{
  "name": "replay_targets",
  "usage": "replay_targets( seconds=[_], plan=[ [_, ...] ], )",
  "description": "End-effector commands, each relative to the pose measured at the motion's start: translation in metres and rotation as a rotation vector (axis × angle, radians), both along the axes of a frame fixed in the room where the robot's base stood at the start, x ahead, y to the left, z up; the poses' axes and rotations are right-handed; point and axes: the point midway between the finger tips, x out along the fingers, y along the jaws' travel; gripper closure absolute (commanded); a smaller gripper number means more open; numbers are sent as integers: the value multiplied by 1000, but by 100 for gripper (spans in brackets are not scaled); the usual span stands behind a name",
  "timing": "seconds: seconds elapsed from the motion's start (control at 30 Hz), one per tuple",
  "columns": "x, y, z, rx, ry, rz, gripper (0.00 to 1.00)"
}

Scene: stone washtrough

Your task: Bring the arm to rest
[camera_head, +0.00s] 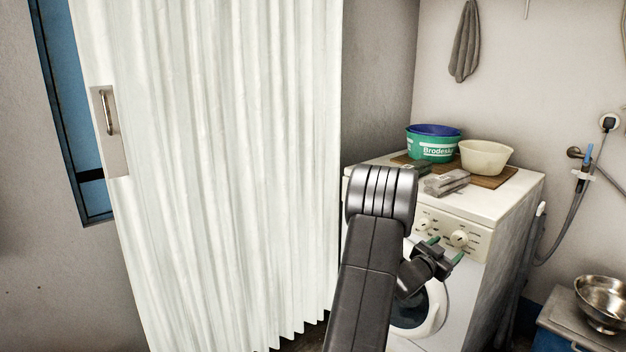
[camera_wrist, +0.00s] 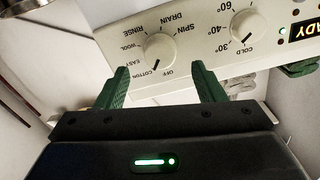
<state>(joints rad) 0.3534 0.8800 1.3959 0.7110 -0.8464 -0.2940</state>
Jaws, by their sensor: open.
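My gripper (camera_head: 447,249) is in front of the washing machine's control panel, at the end of my dark arm. In the wrist view my gripper (camera_wrist: 163,84) shows two green fingers spread apart with nothing between them. The washing machine (camera_head: 522,205) is white, with a round door partly hidden behind my arm. Its programme dial (camera_wrist: 160,53) shows beyond the gap between the fingers, and its temperature dial (camera_wrist: 248,27) is to the right. I cannot tell whether a finger touches the panel.
On the machine top, a brown mat (camera_head: 497,179) bears a green tub (camera_head: 432,148), a cream bowl (camera_head: 485,157) and grey blocks (camera_head: 447,182). A white folding curtain (camera_head: 230,150) stands left of my arm. Metal bowls (camera_head: 602,300) stand at the lower right.

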Motion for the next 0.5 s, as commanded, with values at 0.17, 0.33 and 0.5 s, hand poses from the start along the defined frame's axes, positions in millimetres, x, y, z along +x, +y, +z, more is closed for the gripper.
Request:
replay_targets(
  seconds=[0.17, 0.33, 0.5],
  plan=[
    [-22, 26, 1, 0, 0, 2, 37],
    [-39, 47, 1, 1, 0, 2, 37],
    [-50, 59, 1, 0, -2, 1, 37]
  ],
)
